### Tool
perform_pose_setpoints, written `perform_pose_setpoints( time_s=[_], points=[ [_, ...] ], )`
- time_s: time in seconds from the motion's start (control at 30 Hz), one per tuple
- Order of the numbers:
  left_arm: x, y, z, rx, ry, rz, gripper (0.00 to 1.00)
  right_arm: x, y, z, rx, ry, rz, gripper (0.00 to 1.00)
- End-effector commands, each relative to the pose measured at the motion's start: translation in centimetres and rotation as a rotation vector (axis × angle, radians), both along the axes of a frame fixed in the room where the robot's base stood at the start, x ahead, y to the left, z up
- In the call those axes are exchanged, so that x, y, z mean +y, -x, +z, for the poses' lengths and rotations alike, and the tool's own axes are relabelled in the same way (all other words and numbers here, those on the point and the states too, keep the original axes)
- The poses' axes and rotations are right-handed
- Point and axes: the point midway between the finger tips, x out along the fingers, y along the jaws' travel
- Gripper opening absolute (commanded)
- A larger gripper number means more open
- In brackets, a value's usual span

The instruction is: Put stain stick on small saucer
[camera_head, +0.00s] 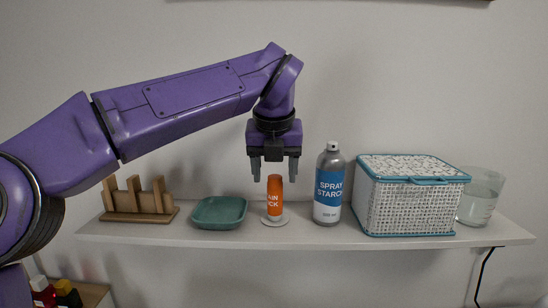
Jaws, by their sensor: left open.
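The stain stick (275,190) is an orange and white upright tube with part of its label showing. It stands on the small saucer (283,220), a thin white round dish on the shelf. My left gripper (275,171) points down just above the stick, its two fingers apart and empty. The fingertips are slightly above or level with the stick's top; exact depth is hard to judge. My right gripper is not in view.
On the white shelf (330,238), a teal dish (219,213) and a wooden rack (138,216) stand to the left. A spray starch can (328,185) stands close on the right, then a lidded woven basket (412,208) and a glass of water (480,205).

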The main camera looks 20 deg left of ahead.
Motion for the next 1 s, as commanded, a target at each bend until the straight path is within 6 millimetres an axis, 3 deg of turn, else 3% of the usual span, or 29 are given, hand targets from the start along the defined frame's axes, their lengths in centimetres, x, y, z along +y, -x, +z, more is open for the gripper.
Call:
perform_pose_setpoints(
  time_s=[0.13, 0.3, 1.0],
  points=[
    [-0.4, 1.2, 3.2, -0.003, -0.001, 0.001, 0.62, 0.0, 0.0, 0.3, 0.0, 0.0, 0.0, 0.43],
    [-0.5, 1.8, 4.7, 0.001, -0.001, 0.0, 0.62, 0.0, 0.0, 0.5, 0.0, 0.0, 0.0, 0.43],
    [-0.5, 1.9, 4.8, 0.001, -0.001, 0.0, 0.62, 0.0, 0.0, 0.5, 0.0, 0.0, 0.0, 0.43]
  ],
)
